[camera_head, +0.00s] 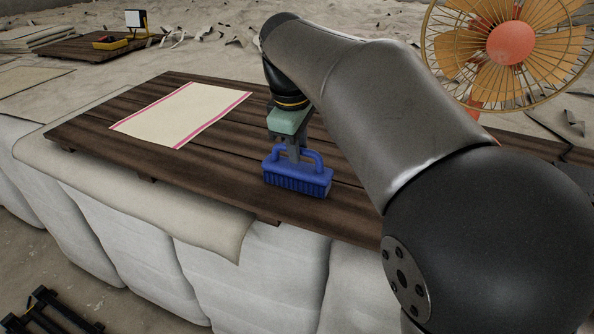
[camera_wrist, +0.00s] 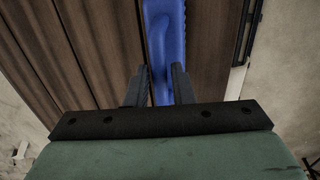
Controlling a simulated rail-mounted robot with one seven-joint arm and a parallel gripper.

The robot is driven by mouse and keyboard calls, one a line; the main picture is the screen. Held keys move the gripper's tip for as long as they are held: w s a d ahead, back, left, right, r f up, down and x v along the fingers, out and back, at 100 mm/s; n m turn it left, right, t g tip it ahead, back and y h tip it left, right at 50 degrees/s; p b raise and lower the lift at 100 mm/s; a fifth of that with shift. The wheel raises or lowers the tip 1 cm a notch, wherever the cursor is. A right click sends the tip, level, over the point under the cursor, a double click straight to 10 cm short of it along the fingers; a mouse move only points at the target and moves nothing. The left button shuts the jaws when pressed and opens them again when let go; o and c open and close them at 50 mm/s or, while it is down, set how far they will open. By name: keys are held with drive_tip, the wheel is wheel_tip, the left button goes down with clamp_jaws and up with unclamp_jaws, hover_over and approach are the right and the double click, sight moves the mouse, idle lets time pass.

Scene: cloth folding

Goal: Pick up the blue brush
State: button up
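The blue brush (camera_head: 297,176) has an arched handle and a bristle block. It is upright at the near side of the dark wooden board (camera_head: 218,173); I cannot tell if its bristles touch the wood. My gripper (camera_head: 294,157) points down at the middle of the handle. In the wrist view, the brush (camera_wrist: 166,35) runs up the picture, and its handle lies between the two fingers of my gripper (camera_wrist: 160,80). The fingers are close on either side of the handle, but whether they press on it is unclear. The palm hides the lower part of the brush.
A cream cloth with red stripes (camera_head: 182,114) lies flat on the board, left of the brush. An orange fan (camera_head: 508,44) stands at the upper right. White sacks (camera_head: 120,225) support the board. The board between cloth and brush is clear.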

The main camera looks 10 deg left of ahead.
drive_tip(key=shift+w+f, duration=0.15)
drive_tip(key=shift+f, duration=0.65)
clamp_jaws()
drive_tip(key=shift+r, duration=0.15)
drive_tip(key=shift+r, duration=0.2)
wheel_tip(320, 180, up, 2)
drive_tip(key=shift+r, duration=0.1)
drive_tip(key=s+d+r+b, duration=0.2)
drive_tip(key=s+d+r, duration=0.5)
drive_tip(key=s+r, duration=0.3)
drive_tip(key=shift+s+d+b, duration=0.15)
drive_tip(key=shift+s+b, duration=0.15)
drive_tip(key=shift+s, duration=0.7)
drive_tip(key=shift+r, duration=0.1)
